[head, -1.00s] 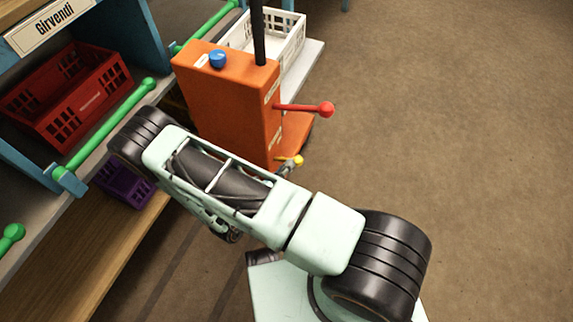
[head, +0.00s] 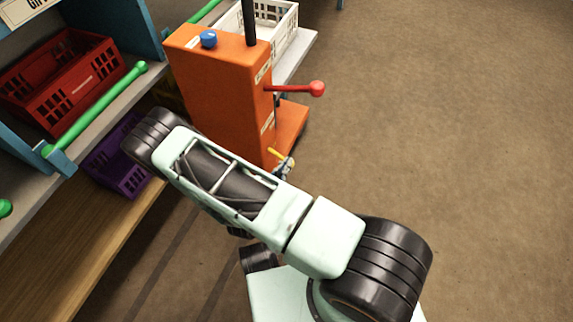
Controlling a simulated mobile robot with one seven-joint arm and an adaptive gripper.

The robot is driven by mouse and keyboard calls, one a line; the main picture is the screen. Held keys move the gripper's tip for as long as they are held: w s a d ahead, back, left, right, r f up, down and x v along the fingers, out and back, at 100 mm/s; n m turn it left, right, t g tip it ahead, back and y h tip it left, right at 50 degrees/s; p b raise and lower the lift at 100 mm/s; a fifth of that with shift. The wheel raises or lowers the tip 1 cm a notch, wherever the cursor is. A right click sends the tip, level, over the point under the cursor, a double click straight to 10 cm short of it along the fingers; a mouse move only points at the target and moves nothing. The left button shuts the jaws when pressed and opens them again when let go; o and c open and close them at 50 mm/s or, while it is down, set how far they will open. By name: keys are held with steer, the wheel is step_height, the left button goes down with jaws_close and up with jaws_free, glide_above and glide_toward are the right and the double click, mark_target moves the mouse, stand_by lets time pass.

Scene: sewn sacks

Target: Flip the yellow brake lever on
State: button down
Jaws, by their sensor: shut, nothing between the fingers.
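The yellow brake lever (head: 275,153) is a small bar low on the orange machine (head: 215,95), near its front lower corner. Only a short part of it shows, above the edge of my arm. My gripper (head: 288,166) is a small grey shape just right of and below the lever, mostly hidden behind my arm. It looks shut and holds nothing. It is close to the lever; I cannot tell whether they touch.
A red-knobbed lever (head: 317,88) sticks out right from the machine, and a blue knob (head: 208,39) sits on its top. A shelf with a red crate (head: 85,95), green bars and a purple crate (head: 128,180) stands left. Floor at right is clear.

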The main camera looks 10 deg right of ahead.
steer(key=shift+w+a+f+b, duration=0.1)
steer(key=shift+f+b, duration=0.75)
steer(key=shift+f, duration=0.45)
steer(key=shift+f, duration=0.1)
